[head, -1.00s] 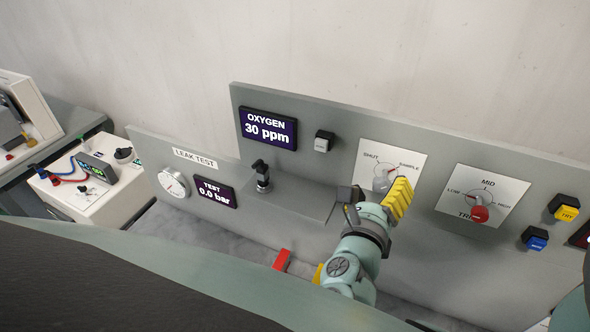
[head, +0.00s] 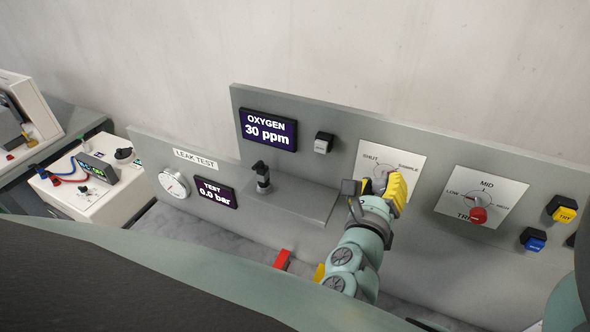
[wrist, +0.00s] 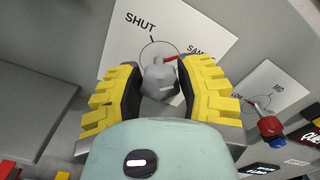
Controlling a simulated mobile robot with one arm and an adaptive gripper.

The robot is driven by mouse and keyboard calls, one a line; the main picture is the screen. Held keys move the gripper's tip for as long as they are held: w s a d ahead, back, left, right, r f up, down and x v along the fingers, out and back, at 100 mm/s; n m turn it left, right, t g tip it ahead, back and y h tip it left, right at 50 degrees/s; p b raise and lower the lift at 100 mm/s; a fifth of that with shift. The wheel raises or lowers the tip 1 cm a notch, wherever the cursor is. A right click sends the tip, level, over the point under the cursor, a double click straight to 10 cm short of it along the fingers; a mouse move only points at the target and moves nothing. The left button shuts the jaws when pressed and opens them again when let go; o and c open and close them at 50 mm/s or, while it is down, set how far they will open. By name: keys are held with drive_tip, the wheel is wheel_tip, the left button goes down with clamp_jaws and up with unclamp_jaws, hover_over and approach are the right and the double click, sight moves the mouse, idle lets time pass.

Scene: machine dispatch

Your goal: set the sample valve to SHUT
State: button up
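The sample valve is a grey knob (wrist: 160,82) with a red pointer on a white plate (wrist: 115,60) lettered SHUT and SAMPLE. In the wrist view its pointer is turned to the SAMPLE side, away from SHUT. In the head view the plate (head: 412,160) shows, with the knob partly hidden by my gripper. My gripper (wrist: 161,95) has its yellow-backed fingers apart, one on each side of the knob. The dark pads lie very near the knob; contact cannot be made out. In the head view my gripper (head: 378,188) is at the plate's lower part.
Right of the valve is another plate with a red-handled knob (head: 478,214) marked LOW, MID and HIGH. Yellow (head: 562,209) and blue (head: 533,239) buttons sit further right. Left are a grey ledge (head: 300,200) with a black lever (head: 262,175) and the oxygen display (head: 268,130) reading 30 ppm.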

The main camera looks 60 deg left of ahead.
clamp_jaws()
drive_tip(key=shift+n, duration=0.3)
drive_tip(key=n, duration=0.4)
drive_tip(key=shift+p, duration=0.3)
drive_tip(key=n+p, duration=0.1)
drive_tip(key=n, duration=0.4)
drive_tip(key=n+p, duration=0.1)
drive_tip(key=n, duration=0.4)
drive_tip(key=shift+f+n+p, duration=0.15)
drive_tip(key=shift+n+p, duration=0.4)
drive_tip(key=shift+n, duration=1.15)
